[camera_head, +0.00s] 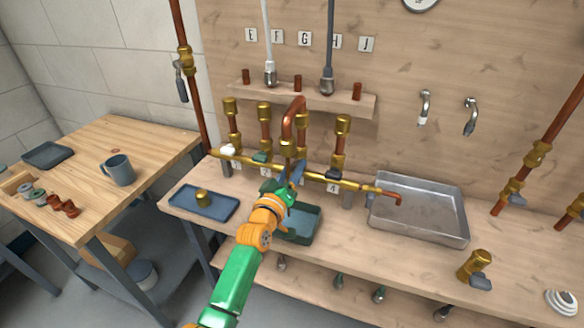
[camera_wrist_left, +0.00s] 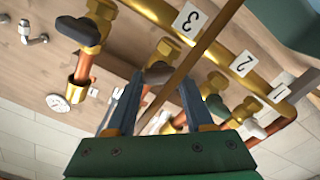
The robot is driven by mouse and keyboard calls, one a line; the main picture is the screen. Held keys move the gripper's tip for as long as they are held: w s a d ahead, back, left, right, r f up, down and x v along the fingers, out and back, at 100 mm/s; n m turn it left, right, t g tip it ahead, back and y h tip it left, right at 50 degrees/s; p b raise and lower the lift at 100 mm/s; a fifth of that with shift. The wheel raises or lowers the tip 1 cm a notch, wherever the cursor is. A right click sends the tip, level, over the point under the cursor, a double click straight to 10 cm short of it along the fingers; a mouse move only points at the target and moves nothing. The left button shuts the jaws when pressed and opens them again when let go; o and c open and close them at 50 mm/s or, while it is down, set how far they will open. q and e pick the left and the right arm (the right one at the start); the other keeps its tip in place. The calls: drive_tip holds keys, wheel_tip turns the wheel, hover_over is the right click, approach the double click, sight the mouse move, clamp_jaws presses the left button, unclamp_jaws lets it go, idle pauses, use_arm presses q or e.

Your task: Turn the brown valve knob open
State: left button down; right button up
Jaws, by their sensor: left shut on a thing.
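The brass manifold (camera_head: 314,178) runs along the bench with several numbered valves. The brown valve knob (camera_wrist_left: 158,72) shows in the left wrist view, between the two fingertips, near the label 3 (camera_wrist_left: 188,18). My left gripper (camera_head: 291,173) is at this valve, shut on the brown knob; in the head view the gripper hides the knob. A white knob (camera_head: 228,150) and a green knob (camera_head: 260,157) are to its left, and a dark grey knob (camera_head: 333,174) is to its right. My right gripper is not in view.
A bent copper pipe (camera_head: 290,122) rises just above my gripper. A dark green tray (camera_head: 313,231) lies below my wrist. A blue tray (camera_head: 220,209) with a brass part is to the left, a metal basin (camera_head: 440,232) to the right. A brass fitting (camera_head: 473,265) stands at the front right.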

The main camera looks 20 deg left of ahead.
use_arm(q)
drive_tip(key=n, duration=0.4)
drive_tip(key=shift+n+p, duration=0.3)
drive_tip(key=shift+n, duration=2.2)
drive_tip(key=shift+c, duration=1.4)
unclamp_jaws()
drive_tip(key=shift+w+f, duration=0.1)
drive_tip(key=s+p, duration=0.1)
drive_tip(key=s, duration=0.6)
